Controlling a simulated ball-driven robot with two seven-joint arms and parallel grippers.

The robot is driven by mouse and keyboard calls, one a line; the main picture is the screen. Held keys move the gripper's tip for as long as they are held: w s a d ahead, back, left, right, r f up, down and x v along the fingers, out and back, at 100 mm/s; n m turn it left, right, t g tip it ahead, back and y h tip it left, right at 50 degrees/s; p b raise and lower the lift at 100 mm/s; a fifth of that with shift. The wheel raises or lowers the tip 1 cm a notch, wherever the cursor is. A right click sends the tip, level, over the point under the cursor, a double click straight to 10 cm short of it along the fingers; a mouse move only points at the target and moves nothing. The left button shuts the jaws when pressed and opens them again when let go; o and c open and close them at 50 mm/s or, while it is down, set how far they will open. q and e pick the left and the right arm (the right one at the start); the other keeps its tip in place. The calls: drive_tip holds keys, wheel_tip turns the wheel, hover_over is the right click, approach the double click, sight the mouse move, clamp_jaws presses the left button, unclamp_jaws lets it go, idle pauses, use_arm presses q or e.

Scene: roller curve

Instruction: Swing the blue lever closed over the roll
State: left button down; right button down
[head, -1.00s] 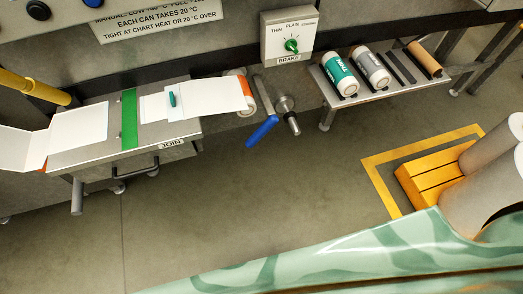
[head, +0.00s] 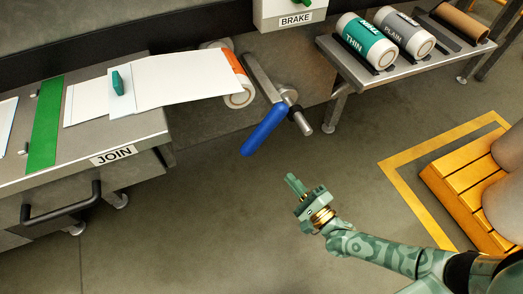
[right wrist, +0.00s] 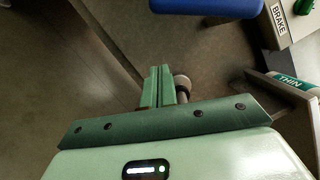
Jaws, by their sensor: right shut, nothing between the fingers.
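The blue lever (head: 264,130) hangs from a grey metal arm beside the roll (head: 238,90), angled down and left, with its grip apart from the roll. The roll is white with an orange band, and a white sheet runs from it to the left. My right gripper (head: 292,184) is shut and empty, below and right of the lever's grip and apart from it. In the right wrist view the gripper's fingers (right wrist: 158,86) are together, and the blue lever (right wrist: 206,5) shows at the top edge. My left gripper is not in view.
A metal spindle (head: 302,122) sticks out beside the lever. A rack (head: 345,68) with the THIN roll (head: 366,41) and PLAIN roll (head: 408,38) stands at the right. The JOIN table (head: 140,132) is at the left. The BRAKE box (head: 290,8) is above. Floor below the lever is clear.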

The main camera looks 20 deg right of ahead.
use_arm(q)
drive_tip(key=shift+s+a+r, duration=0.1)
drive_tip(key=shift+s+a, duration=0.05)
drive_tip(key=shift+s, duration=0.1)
use_arm(e)
drive_tip(key=m, duration=0.1)
drive_tip(key=d+r+m+t, duration=0.1)
drive_tip(key=m, duration=0.1)
drive_tip(key=shift+r+h, duration=0.1)
drive_tip(key=shift+h, duration=0.3)
drive_tip(key=shift+w, duration=0.15)
